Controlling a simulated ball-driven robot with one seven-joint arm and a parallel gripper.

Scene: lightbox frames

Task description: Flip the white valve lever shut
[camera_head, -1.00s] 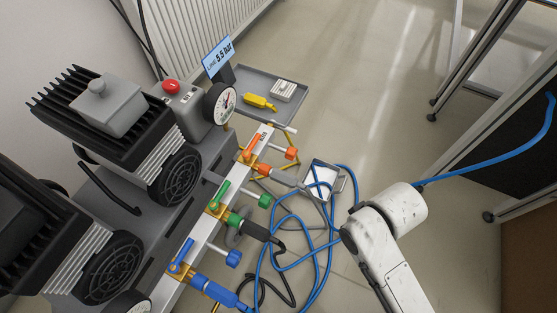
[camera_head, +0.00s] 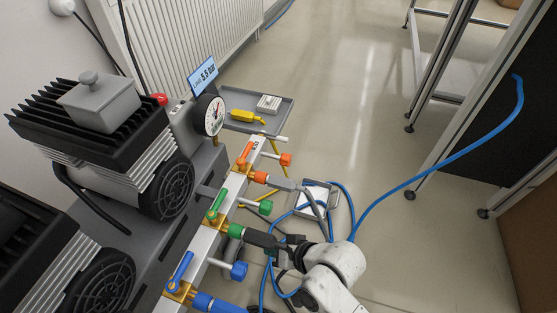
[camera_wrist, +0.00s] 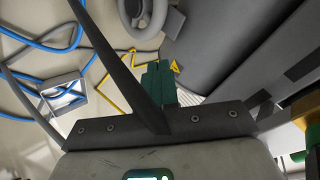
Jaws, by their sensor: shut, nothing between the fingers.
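The valve manifold (camera_head: 210,240) is a pale bar running diagonally along the compressor, with an orange lever (camera_head: 245,153), a green lever (camera_head: 216,205) and a blue lever (camera_head: 181,270). A short white rod (camera_head: 276,138) shows at its far end; I cannot tell whether it is the white lever. No other white lever is clear in either view. My gripper (camera_head: 289,244) is shut and empty, close to the dark hose connector (camera_head: 260,239) at the green outlet; contact cannot be judged.
Blue hoses (camera_head: 450,158) loop around the gripper and trail right. A floor tray (camera_head: 318,192) lies beyond it. A grey tray (camera_head: 262,119) holds a yellow tool. The compressor (camera_head: 125,150) and gauge (camera_head: 209,115) stand left.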

